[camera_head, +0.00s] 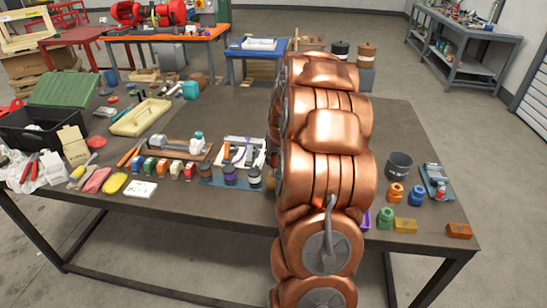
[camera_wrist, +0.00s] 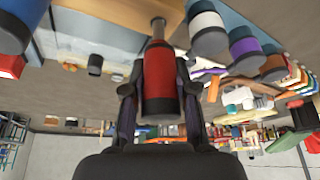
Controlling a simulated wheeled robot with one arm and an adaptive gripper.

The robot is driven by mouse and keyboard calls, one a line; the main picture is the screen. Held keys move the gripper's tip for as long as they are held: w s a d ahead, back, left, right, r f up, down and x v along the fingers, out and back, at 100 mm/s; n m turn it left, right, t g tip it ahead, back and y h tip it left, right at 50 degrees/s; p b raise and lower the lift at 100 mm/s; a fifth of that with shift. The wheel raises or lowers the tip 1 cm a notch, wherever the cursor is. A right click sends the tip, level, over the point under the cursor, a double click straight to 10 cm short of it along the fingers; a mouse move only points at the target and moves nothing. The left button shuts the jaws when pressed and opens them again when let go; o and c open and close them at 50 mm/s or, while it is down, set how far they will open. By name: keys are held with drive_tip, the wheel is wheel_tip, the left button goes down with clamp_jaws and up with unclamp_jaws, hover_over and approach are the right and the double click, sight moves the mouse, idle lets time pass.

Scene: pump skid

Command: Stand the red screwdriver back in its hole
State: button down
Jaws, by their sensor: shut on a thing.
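The red screwdriver (camera_wrist: 159,85) is in my gripper (camera_wrist: 158,95), seen in the wrist view. Both fingers are shut on its red handle, one on each side. Its grey shaft points toward the top of the picture, at a tan surface (camera_wrist: 110,8). I cannot tell whether the tip touches that surface or is apart from it. No hole shows clearly in either view. In the head view my copper-coloured arm hides my gripper, the screwdriver and the middle of the table.
Several dark-topped jars (camera_wrist: 245,48) stand near the screwdriver in the wrist view. In the head view, the crowded left part of the table (camera_head: 228,115) holds boxes, small bottles and tools. A dark cup (camera_head: 399,164) and small coloured blocks stand at the right.

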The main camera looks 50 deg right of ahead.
drive_tip(key=shift+f+b, duration=0.65)
drive_tip(key=shift+f, duration=0.7)
drive_tip(key=c, duration=0.8)
unclamp_jaws()
drive_tip(key=shift+c, duration=0.2)
drive_tip(key=shift+r, duration=0.1)
drive_tip(key=v, duration=1.2)
